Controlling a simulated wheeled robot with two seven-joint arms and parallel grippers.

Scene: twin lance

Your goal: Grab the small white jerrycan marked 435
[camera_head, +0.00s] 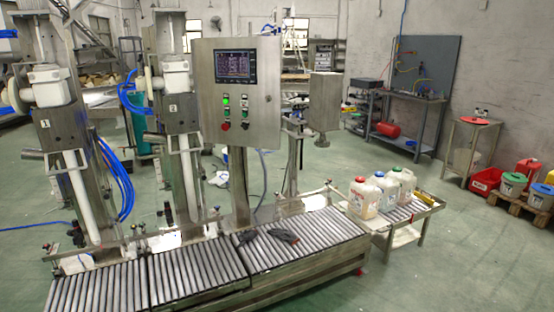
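Several white jerrycans stand close together on the small side table at the right end of the roller conveyor. The nearest jerrycan (364,199) has a red cap and looks partly filled with something tan. Behind it stand a jerrycan with a blue cap (388,190) and one with a green cap (407,182). Their markings are too small to read, so I cannot tell which one bears 435. They partly hide one another. Neither of my grippers shows in this view.
The roller conveyor (200,270) crosses the front, with dark objects (284,235) lying on it. Filling machines and a steel control cabinet (240,95) stand behind it. A yellow tool (425,198) lies by the jerrycans on the side table (413,213).

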